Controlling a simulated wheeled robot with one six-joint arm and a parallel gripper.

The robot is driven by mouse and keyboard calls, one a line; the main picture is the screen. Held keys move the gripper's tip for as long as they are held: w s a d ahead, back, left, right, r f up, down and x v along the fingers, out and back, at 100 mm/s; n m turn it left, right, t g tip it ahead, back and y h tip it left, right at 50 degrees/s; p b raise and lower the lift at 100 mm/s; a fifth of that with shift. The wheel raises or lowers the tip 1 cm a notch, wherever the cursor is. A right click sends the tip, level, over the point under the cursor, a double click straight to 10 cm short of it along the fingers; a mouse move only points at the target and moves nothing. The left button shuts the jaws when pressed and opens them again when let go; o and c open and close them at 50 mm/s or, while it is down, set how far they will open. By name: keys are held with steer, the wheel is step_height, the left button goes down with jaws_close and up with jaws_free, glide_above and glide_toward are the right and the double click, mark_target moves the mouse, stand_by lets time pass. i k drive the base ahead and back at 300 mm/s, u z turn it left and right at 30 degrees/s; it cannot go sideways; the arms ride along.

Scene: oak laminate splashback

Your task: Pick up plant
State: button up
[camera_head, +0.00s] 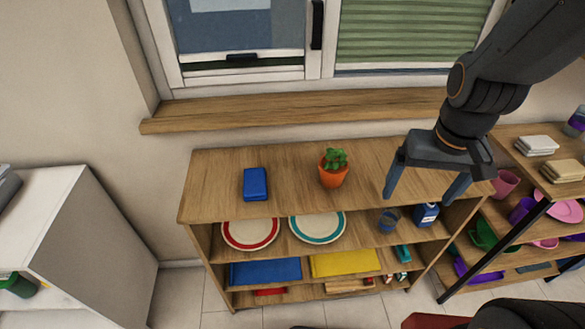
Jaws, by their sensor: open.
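The plant (335,159) is a small green plant in an orange pot (333,175). It stands upright on the top of a wooden shelf unit (215,180), near the middle. My gripper (421,193) is to the right of the plant, apart from it. Its two dark fingers point down and are spread open, with nothing between them. The fingers appear in front of the right part of the shelf top; their exact height above it is hard to tell.
A blue box-like object (255,184) lies left of the plant. A window sill (290,112) runs behind. A second shelf (520,170) with dishes stands right, and a white cabinet (75,220) left.

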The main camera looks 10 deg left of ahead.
mark_target(334, 166)
steer(key=z, duration=1.95)
steer(key=k, duration=0.8)
steer(key=u, duration=2.45)
steer(key=i, duration=0.5)
steer(key=u, duration=0.1)
